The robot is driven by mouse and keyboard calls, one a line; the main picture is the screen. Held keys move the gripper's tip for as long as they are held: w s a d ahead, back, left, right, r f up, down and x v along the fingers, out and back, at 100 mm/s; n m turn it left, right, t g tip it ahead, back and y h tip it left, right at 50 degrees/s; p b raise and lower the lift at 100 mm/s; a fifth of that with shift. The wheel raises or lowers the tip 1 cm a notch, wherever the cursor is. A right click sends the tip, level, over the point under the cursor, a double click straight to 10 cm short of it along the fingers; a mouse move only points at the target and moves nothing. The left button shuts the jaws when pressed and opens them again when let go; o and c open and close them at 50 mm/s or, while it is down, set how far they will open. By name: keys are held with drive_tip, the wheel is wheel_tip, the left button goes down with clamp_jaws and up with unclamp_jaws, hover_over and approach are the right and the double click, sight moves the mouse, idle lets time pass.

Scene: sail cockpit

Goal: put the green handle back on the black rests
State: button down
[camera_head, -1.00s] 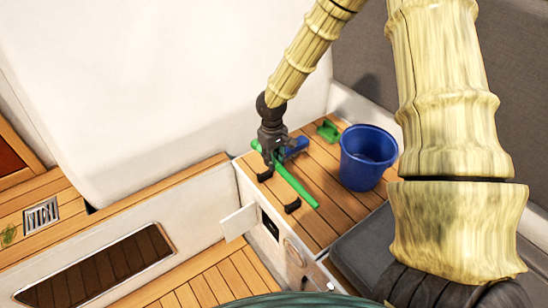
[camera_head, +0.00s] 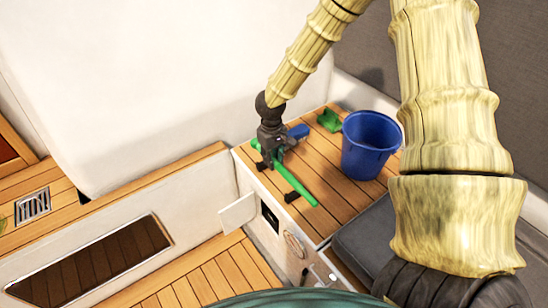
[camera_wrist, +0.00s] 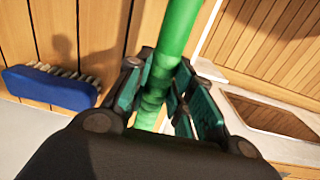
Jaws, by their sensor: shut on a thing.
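The green handle (camera_head: 297,184) is a long rod above the wooden bench top, running diagonally along its near-left edge. My gripper (camera_head: 272,155) is shut around it near its far end. The wrist view shows the handle (camera_wrist: 177,35) passing between my fingers (camera_wrist: 160,95). Two small black rests show just beside the handle's near-left side: one below my gripper (camera_head: 262,165), the other nearer the handle's near end (camera_head: 291,196). The handle overlaps them in part. I cannot tell whether it touches them. Neither rest is visible in the wrist view.
A blue bucket (camera_head: 369,145) stands on the bench to the right. A green object (camera_head: 329,120) lies behind, left of the bucket. A blue brush (camera_wrist: 50,88) lies close to my gripper. A small white door (camera_head: 238,211) stands open on the bench front.

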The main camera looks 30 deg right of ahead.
drive_tip(key=shift+f+b, duration=0.55)
drive_tip(key=shift+f, duration=1.25)
drive_tip(key=c, duration=1.2)
unclamp_jaws()
drive_tip(key=shift+o, duration=0.2)
drive_tip(key=shift+a+r, duration=0.2)
drive_tip(key=shift+r, duration=5.8)
